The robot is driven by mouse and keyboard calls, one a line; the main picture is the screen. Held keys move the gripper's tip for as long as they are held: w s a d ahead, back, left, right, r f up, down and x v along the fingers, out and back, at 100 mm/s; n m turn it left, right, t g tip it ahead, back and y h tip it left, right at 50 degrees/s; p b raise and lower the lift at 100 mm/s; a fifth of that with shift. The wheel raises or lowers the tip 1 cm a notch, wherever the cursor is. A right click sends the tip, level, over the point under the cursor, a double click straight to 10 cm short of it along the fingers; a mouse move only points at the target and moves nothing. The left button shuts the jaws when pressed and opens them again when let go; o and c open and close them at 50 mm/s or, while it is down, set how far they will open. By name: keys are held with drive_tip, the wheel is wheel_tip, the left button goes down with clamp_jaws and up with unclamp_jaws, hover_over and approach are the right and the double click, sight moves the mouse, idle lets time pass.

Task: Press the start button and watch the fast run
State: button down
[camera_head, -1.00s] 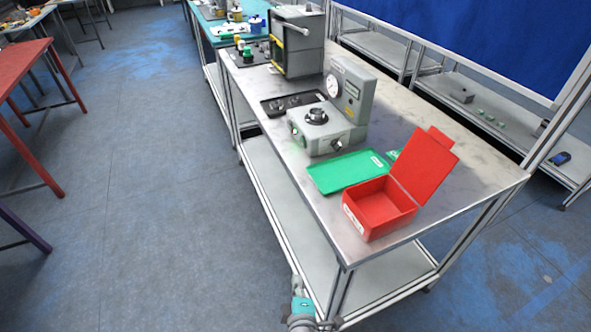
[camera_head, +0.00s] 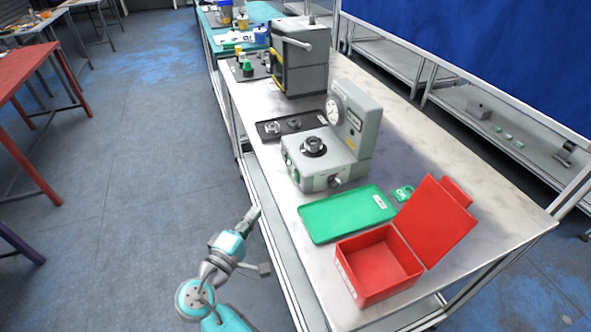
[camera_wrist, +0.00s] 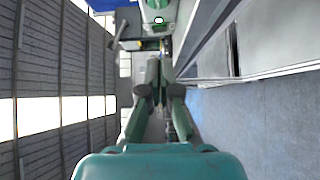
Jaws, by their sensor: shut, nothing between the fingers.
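A grey test station (camera_head: 325,160) with a round dial gauge and a dark round fixture on top stands on the metal bench (camera_head: 420,130). Small green round parts, which look like buttons, show on its front left face (camera_head: 289,161); I cannot tell which is the start button. My gripper (camera_head: 254,213) is shut and empty, off the bench's left edge, to the lower left of the station and apart from it. In the wrist view my gripper's fingers (camera_wrist: 158,75) are together, and a pale housing with a green part (camera_wrist: 157,22) shows beyond them at the top.
A green tray (camera_head: 345,215) and an open red box (camera_head: 375,270) lie nearer on the bench. A black tray with metal parts (camera_head: 290,126) and a larger grey machine (camera_head: 300,60) stand behind.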

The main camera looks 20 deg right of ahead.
sight(295, 177)
drive_tip(key=shift+w+d+r, duration=0.1)
drive_tip(key=shift+w+d, duration=0.05)
drive_tip(key=shift+d, duration=0.15)
drive_tip(key=x, duration=1)
drive_tip(key=shift+w+d, duration=0.1)
drive_tip(key=shift+d, duration=1.8)
